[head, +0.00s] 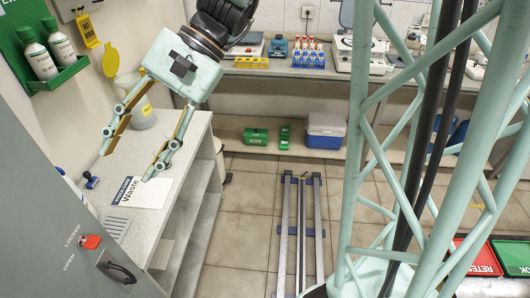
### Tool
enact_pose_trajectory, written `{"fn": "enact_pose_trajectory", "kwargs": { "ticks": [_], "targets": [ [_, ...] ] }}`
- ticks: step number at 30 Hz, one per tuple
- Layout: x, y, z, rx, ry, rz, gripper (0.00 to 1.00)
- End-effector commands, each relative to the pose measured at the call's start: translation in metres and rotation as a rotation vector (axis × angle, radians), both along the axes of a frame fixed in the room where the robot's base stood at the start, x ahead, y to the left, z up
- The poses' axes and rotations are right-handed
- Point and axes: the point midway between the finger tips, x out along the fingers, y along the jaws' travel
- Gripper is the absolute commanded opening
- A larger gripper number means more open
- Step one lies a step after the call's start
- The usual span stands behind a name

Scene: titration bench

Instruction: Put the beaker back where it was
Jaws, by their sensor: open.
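My gripper (128,165) is open, its two fingers spread and pointing down above the left bench. Nothing shows between the fingers. I cannot make out a beaker for certain anywhere in view. A pale container with a yellow label (144,111) stands at the back of the left bench, partly hidden behind my gripper. A white sheet marked "Waste" (139,193) lies on the bench below and near my fingertips; no beaker shows on its visible part.
A grey cabinet with a red latch (91,242) stands at the front left. The back bench holds a rack of red-capped bottles (308,55) and instruments. A blue cooler (325,130) sits on the low shelf.

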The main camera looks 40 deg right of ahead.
Motion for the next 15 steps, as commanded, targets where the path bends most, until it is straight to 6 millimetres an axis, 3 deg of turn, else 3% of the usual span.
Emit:
{"fn": "enact_pose_trajectory", "kwargs": {
  "ticks": [15],
  "targets": [
    [-0.077, -0.030, 0.016, -0.225, -0.160, 0.178, 0.45]
  ]
}}
